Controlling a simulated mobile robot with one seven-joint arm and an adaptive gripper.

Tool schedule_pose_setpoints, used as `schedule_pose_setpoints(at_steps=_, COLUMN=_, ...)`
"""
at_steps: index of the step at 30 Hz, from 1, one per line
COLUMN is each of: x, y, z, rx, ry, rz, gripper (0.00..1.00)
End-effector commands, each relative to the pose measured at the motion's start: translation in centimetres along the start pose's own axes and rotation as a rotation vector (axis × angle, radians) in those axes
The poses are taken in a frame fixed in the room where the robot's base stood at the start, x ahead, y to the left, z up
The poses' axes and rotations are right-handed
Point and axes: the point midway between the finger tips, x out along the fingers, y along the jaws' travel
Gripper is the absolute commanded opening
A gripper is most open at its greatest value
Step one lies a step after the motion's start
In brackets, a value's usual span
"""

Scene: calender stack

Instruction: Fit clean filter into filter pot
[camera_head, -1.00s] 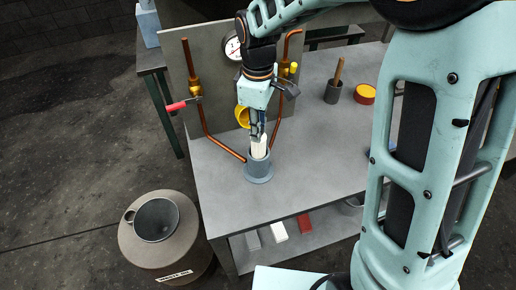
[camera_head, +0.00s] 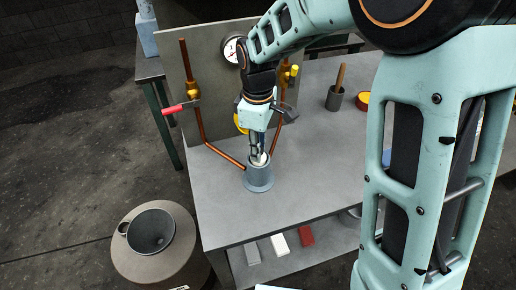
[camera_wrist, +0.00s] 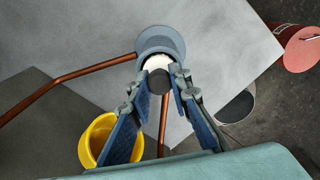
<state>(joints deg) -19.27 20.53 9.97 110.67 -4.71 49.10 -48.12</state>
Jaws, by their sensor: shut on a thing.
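The blue-grey filter pot (camera_head: 259,181) stands upright on the bench near its left part, with a flange at its base. My gripper (camera_head: 258,152) points down over the pot's mouth, shut on the white filter (camera_head: 260,160). Most of the filter is hidden inside the pot; only its upper end shows at the rim. In the wrist view the two blue fingers (camera_wrist: 161,80) close on the filter's dark end, with its white side (camera_wrist: 156,61) against the pot's open mouth (camera_wrist: 160,36). I cannot tell whether the filter touches the pot's bottom.
Copper pipes (camera_head: 205,143) and a red-handled valve (camera_head: 174,109) stand behind the pot. A yellow cup (camera_wrist: 98,138) is close by. A drum with a funnel (camera_head: 152,232) stands on the floor left. The bench's front is clear.

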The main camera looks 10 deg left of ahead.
Motion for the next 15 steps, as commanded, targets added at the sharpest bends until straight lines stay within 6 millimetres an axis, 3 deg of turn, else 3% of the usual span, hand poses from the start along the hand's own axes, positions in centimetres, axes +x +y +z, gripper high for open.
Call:
schedule_pose_setpoints(at_steps=1, x=0.31, y=0.00, z=0.01, rx=0.000, ry=0.000, rz=0.000, gripper=0.00)
schedule_pose_setpoints(at_steps=2, x=0.32, y=-0.01, z=0.01, rx=0.000, ry=0.000, rz=0.000, gripper=0.19)
schedule_pose_setpoints(at_steps=6, x=0.23, y=-0.02, z=0.01, rx=0.000, ry=0.000, rz=-0.001, gripper=0.34)
schedule_pose_setpoints(at_steps=15, x=0.10, y=-0.01, z=0.01, rx=0.000, ry=0.000, rz=0.000, gripper=0.35)
